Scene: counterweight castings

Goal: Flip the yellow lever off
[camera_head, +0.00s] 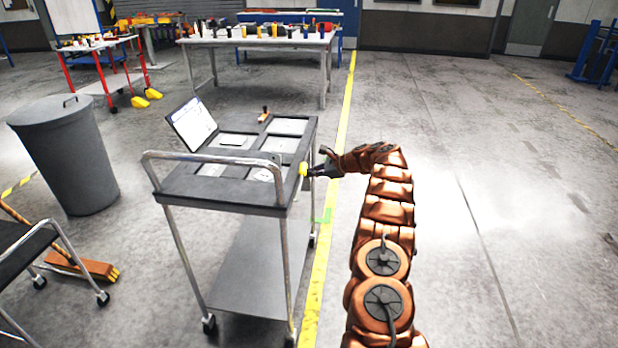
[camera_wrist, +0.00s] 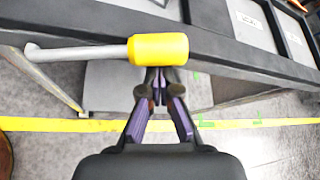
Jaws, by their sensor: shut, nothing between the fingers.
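The yellow lever (camera_head: 303,169) sits at the right side of the dark cart top, near its front right corner. In the wrist view the lever's yellow grip (camera_wrist: 158,49) is a thick cylinder on a grey rod (camera_wrist: 80,53) that runs to the left along the cart's edge. My gripper (camera_head: 318,170) is beside the lever, on the cart's right side. In the wrist view my gripper's fingertips (camera_wrist: 158,80) are together just below the yellow grip and hold nothing. I cannot tell whether they touch the grip.
The cart (camera_head: 230,190) has metal legs, a push handle and a lower shelf. A laptop-like panel (camera_head: 192,124) and a screwdriver-like tool (camera_head: 264,114) are on its top. A grey bin (camera_head: 65,150) stands at the left. The floor to the right is clear.

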